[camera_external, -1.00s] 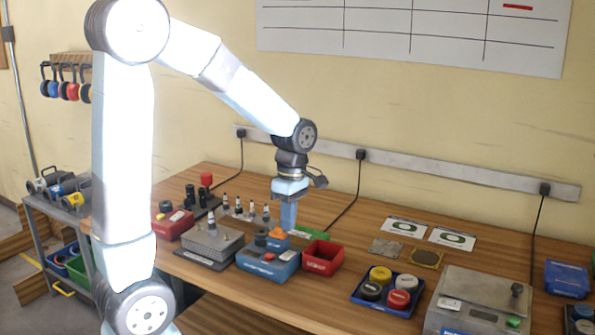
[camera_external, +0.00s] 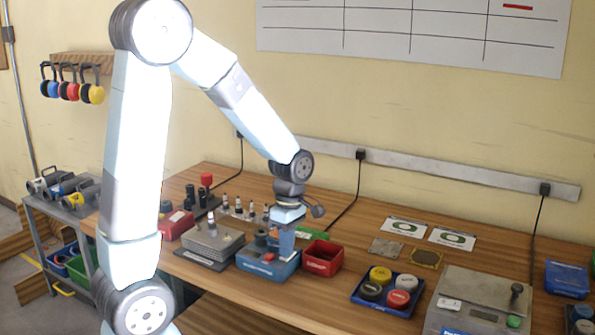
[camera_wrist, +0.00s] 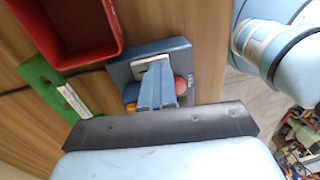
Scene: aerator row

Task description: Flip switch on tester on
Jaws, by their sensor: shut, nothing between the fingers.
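The tester is a blue box (camera_external: 262,271) on the workbench, with a dark knob and a red button on its top. My gripper (camera_external: 286,254) is shut and empty, pointing down over the right part of the tester's top. In the wrist view the tester (camera_wrist: 178,47) lies under my shut fingers (camera_wrist: 157,68). A light plate (camera_wrist: 141,67) on the tester shows at the fingertips, and the red button (camera_wrist: 182,85) is beside them. The switch itself is hidden by the fingers. I cannot tell whether the tips touch it.
A red bin (camera_external: 322,258) stands close to the tester's right, with a green block (camera_external: 318,236) behind it. A grey block fixture (camera_external: 210,243) is on the left. A blue tray of round weights (camera_external: 387,290) stands farther right. Bare bench lies between bin and tray.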

